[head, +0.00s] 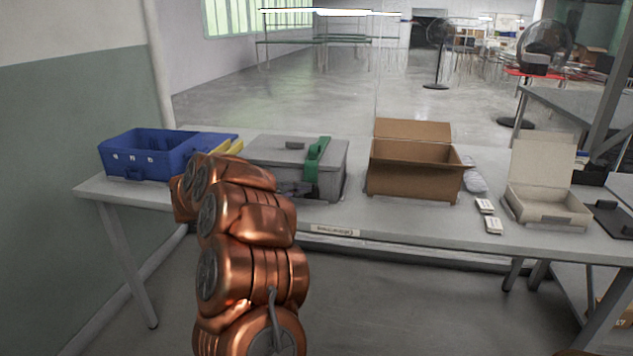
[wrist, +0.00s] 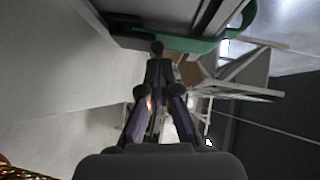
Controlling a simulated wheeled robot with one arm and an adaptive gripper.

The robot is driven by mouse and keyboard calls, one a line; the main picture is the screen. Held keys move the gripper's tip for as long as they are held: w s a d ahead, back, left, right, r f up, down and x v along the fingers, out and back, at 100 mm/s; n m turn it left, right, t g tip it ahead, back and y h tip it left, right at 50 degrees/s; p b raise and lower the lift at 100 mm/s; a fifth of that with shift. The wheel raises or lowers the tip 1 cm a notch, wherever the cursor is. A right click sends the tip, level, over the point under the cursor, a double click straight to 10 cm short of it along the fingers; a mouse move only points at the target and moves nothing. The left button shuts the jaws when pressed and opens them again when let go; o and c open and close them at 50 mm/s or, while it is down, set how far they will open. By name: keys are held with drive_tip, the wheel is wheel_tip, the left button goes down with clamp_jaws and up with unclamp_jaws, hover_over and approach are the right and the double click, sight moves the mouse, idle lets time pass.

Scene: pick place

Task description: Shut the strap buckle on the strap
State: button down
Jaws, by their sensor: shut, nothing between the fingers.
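A grey lidded box (head: 270,151) stands on the table with a green strap (head: 318,150) over the right part of its lid and down its front. The strap's buckle cannot be told apart from the strap at this size. My gripper (head: 300,188) is at the front of the box, just left of the strap's lower end, with my arm partly hiding the box's left side. In the wrist view, my gripper (wrist: 157,50) has its fingertips together and empty, close to the green strap (wrist: 197,46), which curves along the box edge. I cannot tell whether they touch.
A blue crate (head: 128,160) stands left of the box, with something yellow beside it. An open cardboard box (head: 405,182) stands to the right, then small white packs (head: 493,225) and an open white carton (head: 542,205). The table's front edge (head: 350,231) is mostly bare.

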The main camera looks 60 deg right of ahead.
idle(0.5)
drive_tip(key=shift+s+a+r, duration=0.1)
drive_tip(key=shift+a, duration=0.35)
drive_tip(key=s+a+v, duration=0.1)
drive_tip(key=s+v, duration=0.1)
drive_tip(key=v, duration=1)
drive_tip(key=shift+w+a+r, duration=0.1)
drive_tip(key=shift+r, duration=0.05)
